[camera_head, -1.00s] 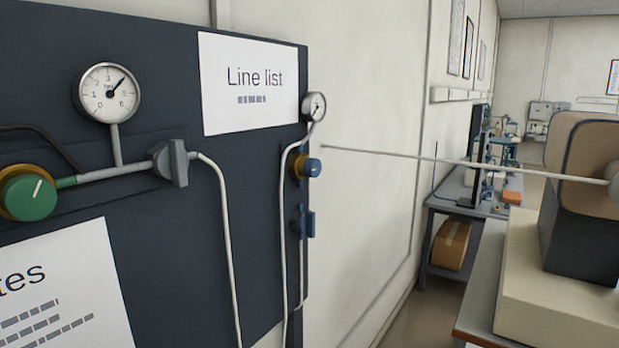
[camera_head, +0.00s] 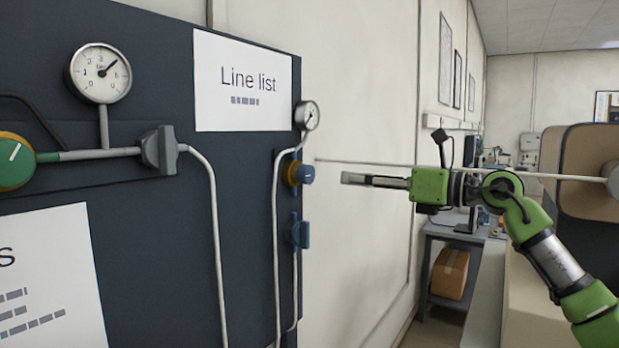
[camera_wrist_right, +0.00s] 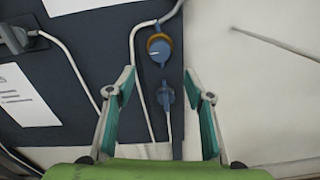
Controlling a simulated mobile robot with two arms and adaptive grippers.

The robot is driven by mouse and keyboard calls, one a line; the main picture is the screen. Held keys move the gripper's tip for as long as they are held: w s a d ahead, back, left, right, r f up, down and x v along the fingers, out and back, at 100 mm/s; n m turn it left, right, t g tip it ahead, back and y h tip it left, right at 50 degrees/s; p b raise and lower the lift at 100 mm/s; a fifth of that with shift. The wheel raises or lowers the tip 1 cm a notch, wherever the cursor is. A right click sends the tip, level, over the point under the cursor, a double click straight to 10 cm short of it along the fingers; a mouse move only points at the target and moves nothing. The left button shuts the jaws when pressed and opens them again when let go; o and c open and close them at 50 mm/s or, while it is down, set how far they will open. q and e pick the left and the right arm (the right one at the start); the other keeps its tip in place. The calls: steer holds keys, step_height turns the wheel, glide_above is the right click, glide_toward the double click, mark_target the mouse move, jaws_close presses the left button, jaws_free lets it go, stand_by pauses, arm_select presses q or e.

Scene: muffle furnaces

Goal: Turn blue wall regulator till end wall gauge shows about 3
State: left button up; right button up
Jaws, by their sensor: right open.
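The blue regulator (camera_head: 305,174) sits in a yellow collar at the right end of the dark wall panel. It also shows in the right wrist view (camera_wrist_right: 159,50), ahead of the fingertips. The end wall gauge (camera_head: 307,116) is just above it, seen at a steep angle, so its reading cannot be made out. My right gripper (camera_head: 345,179) points left at the regulator, a short gap away and not touching it. In the right wrist view its fingers (camera_wrist_right: 160,82) are apart with nothing between them. My left gripper is not in view.
A blue valve handle (camera_head: 300,235) is below the regulator. A green regulator (camera_head: 14,162) and a larger gauge (camera_head: 101,73) are at the left of the panel. A thin rod (camera_head: 400,165) crosses behind my right arm. A cardboard box (camera_head: 450,273) is under a bench.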

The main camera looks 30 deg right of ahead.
steer(key=p, duration=0.4)
glide_toward(311, 175)
steer(key=x, duration=0.2)
steer(key=p+x, duration=0.3)
steer(key=x, duration=0.4)
steer(key=shift+w+a+r+p, duration=0.15)
steer(key=shift+w+a+p, duration=0.1)
steer(key=shift+p, duration=0.15)
steer(key=shift+w+a, duration=0.1)
steer(key=shift+w, duration=0.25)
steer(key=c, duration=1.1)
